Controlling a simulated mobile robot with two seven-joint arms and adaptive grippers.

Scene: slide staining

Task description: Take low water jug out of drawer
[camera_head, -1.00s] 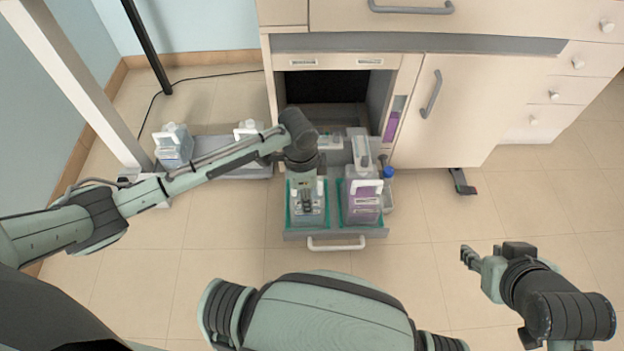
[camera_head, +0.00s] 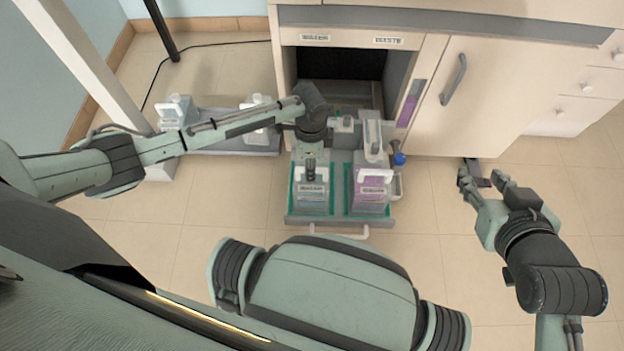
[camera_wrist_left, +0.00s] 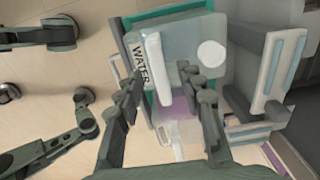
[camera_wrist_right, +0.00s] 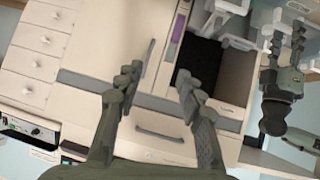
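The jug labelled WATER (camera_head: 312,197) stands upright in the left half of the pulled-out drawer (camera_head: 339,220). The left wrist view shows its top from above, with the label, a pale handle (camera_wrist_left: 153,62) and a round white cap (camera_wrist_left: 211,53). My left gripper (camera_wrist_left: 160,73) is open above the jug, its fingers to either side of the handle line; I cannot tell if they touch it. In the head view, my arm partly hides the jug's top. My right gripper (camera_head: 482,182) is open and empty, right of the drawer; it also shows open in the right wrist view (camera_wrist_right: 157,78).
A purple waste jug (camera_head: 370,197) stands close beside the water jug. A blue-capped bottle (camera_head: 398,160) is at the drawer's right side. Two more jugs (camera_head: 175,113) (camera_head: 258,102) stand on a grey floor tray (camera_head: 212,142) to the left. Floor in front of the drawer is partly clear.

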